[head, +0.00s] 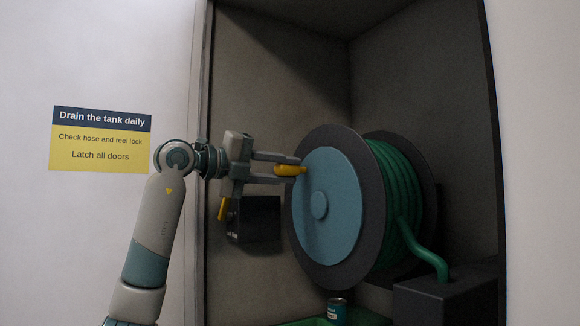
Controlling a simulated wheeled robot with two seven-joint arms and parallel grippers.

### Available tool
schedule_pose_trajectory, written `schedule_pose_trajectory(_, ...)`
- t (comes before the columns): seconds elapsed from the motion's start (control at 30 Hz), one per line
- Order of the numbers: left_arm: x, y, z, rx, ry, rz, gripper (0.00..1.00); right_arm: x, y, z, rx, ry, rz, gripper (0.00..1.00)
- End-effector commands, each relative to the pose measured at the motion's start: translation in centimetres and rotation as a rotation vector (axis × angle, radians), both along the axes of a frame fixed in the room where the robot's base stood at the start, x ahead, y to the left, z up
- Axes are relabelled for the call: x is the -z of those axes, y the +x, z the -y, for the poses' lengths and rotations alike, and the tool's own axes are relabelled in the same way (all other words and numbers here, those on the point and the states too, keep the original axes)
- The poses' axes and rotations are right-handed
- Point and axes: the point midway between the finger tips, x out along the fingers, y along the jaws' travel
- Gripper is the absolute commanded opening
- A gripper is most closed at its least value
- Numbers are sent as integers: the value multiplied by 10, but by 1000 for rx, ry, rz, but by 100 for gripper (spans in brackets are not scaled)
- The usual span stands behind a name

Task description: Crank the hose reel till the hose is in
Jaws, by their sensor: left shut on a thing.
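The hose reel (326,215) stands in a dark cabinet, with a blue disc and a grey rim facing left. Green hose (392,185) is wound on its drum, and one length hangs down at the right toward a dark box. A yellow crank handle (287,170) sticks out from the upper left of the disc. My left gripper (300,164) is shut on the handle, its fingers above and below it. Where the hose's end lies is hidden. My right gripper is not in view.
A dark box (445,295) stands at the lower right. Another dark box (256,219) and a yellow lever (222,209) are on the left behind my gripper. A small can (337,310) stands below the reel. A sign (101,139) hangs on the left wall.

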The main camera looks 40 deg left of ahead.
Motion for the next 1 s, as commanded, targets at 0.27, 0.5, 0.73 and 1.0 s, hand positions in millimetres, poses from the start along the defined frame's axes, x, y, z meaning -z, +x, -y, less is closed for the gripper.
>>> schedule_pose_trajectory(0.27, 10, 4, -11, -4, -128, -53, 0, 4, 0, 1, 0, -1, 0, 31)
schedule_pose_trajectory(0.5, 13, 5, -13, -4, -160, -67, 0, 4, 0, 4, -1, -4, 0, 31)
schedule_pose_trajectory(0.73, 13, 5, -13, -4, -160, -69, 0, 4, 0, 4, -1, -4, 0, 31)
schedule_pose_trajectory(1.0, 13, 5, -12, -2, -159, -68, 44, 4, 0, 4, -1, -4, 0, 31)
